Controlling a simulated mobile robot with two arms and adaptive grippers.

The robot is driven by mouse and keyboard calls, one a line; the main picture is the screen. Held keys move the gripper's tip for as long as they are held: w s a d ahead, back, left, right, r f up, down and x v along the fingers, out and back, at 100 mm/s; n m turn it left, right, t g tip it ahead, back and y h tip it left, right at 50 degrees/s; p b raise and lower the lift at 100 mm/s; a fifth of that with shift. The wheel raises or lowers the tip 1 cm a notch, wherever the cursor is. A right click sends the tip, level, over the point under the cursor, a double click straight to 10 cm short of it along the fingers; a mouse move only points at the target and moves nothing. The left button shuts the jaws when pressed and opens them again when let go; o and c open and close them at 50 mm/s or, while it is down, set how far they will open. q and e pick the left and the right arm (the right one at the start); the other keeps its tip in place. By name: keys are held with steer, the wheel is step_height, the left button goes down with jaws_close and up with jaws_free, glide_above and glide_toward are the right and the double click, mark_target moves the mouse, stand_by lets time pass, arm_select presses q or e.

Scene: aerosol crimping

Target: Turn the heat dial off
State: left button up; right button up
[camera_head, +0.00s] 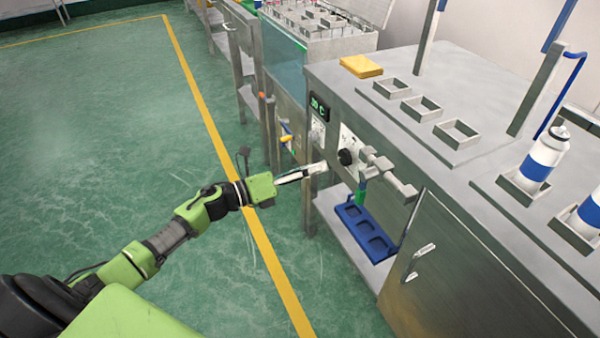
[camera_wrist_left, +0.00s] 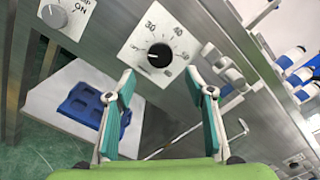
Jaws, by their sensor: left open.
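The heat dial is a black round knob (camera_wrist_left: 160,55) on a white plate with a numbered scale in the left wrist view. The dial also shows in the head view (camera_head: 347,157) on the front of the steel bench. My left gripper (camera_head: 318,169) is in front of the bench panel, near the dial. In the left wrist view its two teal-padded fingers (camera_wrist_left: 168,83) are apart and empty, just below the dial, with no visible contact. My right gripper is not in view.
A second grey dial (camera_wrist_left: 54,16) marked ON sits to the left. A green display (camera_head: 319,107) is above the panel. Grey block-shaped fittings (camera_head: 388,172) stick out right of the dial. A blue tray (camera_head: 366,232) lies on the lower shelf. Cans (camera_head: 541,160) stand on the bench top.

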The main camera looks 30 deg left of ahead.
arm_select(q)
steer(key=v, duration=0.3)
steer(key=shift+s+a, duration=0.15)
steer(key=shift+s, duration=0.05)
stand_by(0.3)
